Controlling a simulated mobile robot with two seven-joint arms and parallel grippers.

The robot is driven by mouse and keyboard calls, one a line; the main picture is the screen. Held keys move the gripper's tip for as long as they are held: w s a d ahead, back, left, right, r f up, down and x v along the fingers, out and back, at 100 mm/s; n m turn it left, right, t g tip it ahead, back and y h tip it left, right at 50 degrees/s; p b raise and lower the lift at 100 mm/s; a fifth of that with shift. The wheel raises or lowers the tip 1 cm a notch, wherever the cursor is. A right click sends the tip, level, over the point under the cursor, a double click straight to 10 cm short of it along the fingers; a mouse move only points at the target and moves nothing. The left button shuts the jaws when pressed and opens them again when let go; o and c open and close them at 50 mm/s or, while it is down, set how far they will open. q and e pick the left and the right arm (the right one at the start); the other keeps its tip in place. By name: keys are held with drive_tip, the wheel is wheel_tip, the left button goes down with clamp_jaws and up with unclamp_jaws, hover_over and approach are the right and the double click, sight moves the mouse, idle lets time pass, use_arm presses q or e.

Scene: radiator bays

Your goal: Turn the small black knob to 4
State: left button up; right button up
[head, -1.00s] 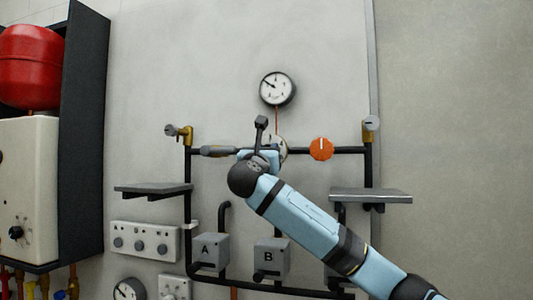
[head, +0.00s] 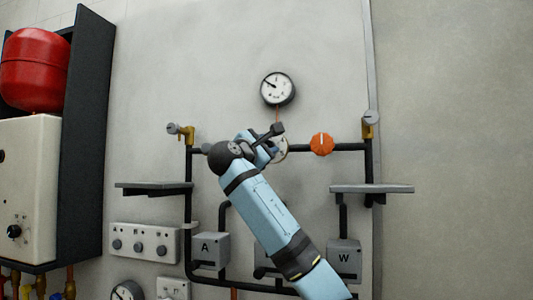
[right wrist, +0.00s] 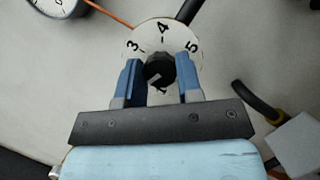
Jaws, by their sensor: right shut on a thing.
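The small black knob (right wrist: 159,70) sits in the middle of a round white dial plate (right wrist: 150,32) in the right wrist view. The numbers 3, 4 and 5 show around the far side of the plate. A pale mark shows on the knob, but I cannot tell exactly which number it points to. My right gripper (right wrist: 160,76) is shut on the knob, one blue finger on each side. In the head view my right gripper (head: 266,147) covers the knob, and only the right edge of the dial plate (head: 284,150) shows. My left gripper is out of view.
An orange knob (head: 321,144) is on the same black pipe, right of the dial. A round gauge (head: 277,89) hangs above. Grey shelves (head: 153,188) (head: 372,189) stick out on both sides. Grey boxes A (head: 209,250) and W (head: 344,259) are below.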

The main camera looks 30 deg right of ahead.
drive_tip(key=m+g, duration=0.1)
drive_tip(key=m, duration=0.2)
drive_tip(key=shift+w+a+y, duration=0.1)
drive_tip(key=shift+y, duration=0.2)
drive_tip(key=m+g+y, duration=0.1)
drive_tip(key=m, duration=0.3)
drive_tip(key=m+y, duration=0.2)
drive_tip(key=m, duration=0.3)
drive_tip(key=m+t+y+p, duration=0.1)
drive_tip(key=m+y, duration=0.2)
drive_tip(key=m, duration=0.2)
drive_tip(key=m+t+y+p, duration=0.1)
drive_tip(key=m+y, duration=0.1)
drive_tip(key=m, duration=0.2)
drive_tip(key=shift+r+m, duration=0.15)
drive_tip(key=shift+m, duration=0.25)
drive_tip(key=shift+t, duration=0.3)
drive_tip(key=o, duration=0.9)
drive_tip(key=shift+s+r, duration=0.1)
drive_tip(key=shift+s, duration=0.15)
